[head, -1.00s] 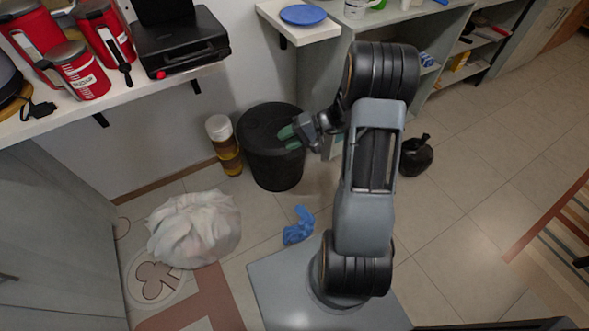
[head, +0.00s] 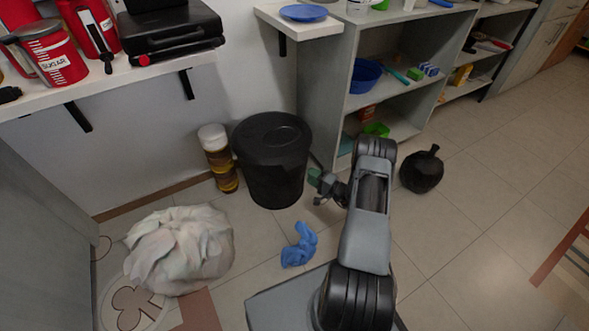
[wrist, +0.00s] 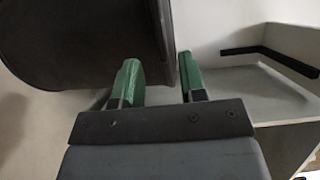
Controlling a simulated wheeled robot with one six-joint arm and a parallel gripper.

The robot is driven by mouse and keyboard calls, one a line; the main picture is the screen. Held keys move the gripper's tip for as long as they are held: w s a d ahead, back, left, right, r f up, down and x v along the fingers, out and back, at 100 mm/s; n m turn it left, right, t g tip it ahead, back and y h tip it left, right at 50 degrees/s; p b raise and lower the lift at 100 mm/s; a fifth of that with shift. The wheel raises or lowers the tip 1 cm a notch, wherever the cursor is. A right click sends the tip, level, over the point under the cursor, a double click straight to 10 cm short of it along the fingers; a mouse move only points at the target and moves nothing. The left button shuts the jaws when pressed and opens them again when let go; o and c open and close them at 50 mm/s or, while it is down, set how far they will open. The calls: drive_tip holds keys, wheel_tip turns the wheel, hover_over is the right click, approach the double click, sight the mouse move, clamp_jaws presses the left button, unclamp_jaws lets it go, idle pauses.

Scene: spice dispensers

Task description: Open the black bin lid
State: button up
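The black bin (head: 272,172) stands on the floor against the wall in the head view, upright. Its black lid (head: 271,131) sits flat on top and looks closed. My gripper (head: 314,176) is just right of the bin, below the lid's height in the picture. In the wrist view my gripper (wrist: 160,82) has its two green fingertips apart with nothing between them. The dark bin (wrist: 85,40) fills the upper left there, with its edge close to the left fingertip. I cannot tell whether they touch.
A grey shelf unit (head: 325,95) stands right of the bin. A striped container (head: 219,160) stands at its left. A white bag (head: 180,250), a blue crumpled item (head: 299,245) and a black round object (head: 422,171) lie on the floor. The floor at the right is mostly clear.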

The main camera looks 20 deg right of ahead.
sight(295, 165)
drive_tip(key=b+x, duration=0.2)
drive_tip(key=x, duration=0.7)
clamp_jaws()
idle(0.5)
